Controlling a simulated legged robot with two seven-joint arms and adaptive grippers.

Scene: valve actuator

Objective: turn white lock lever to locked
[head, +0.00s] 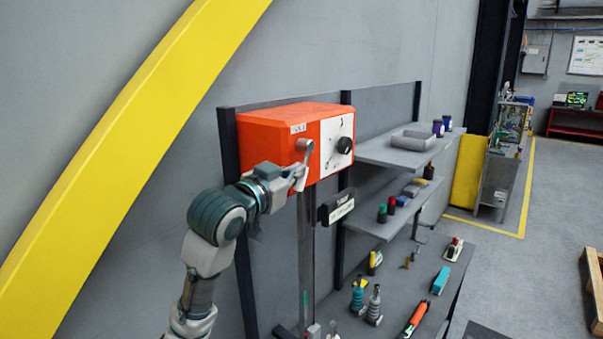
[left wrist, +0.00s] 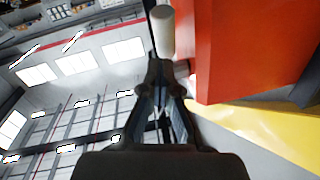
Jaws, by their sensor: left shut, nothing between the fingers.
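The orange valve actuator box (head: 275,130) is mounted on a dark frame in the head view. The white lock lever (head: 305,146) sits on the box's left-hand face, with a round grey hub at the top and its arm hanging down. My left gripper (head: 299,174) is at the lower end of the lever, overlapping it, so contact is unclear. In the left wrist view, the gripper (left wrist: 160,68) has its fingers together and empty. A pale cylinder, apparently part of the lever (left wrist: 163,30), is just beyond the tips, beside the orange box (left wrist: 250,50). My right gripper is out of view.
A white dial panel with a black knob (head: 344,145) is on the box's right face. A dark labelled block (head: 337,207) hangs below. Grey shelves (head: 380,152) with small parts and tools stand to the right. A yellow curved beam (head: 100,165) crosses the left.

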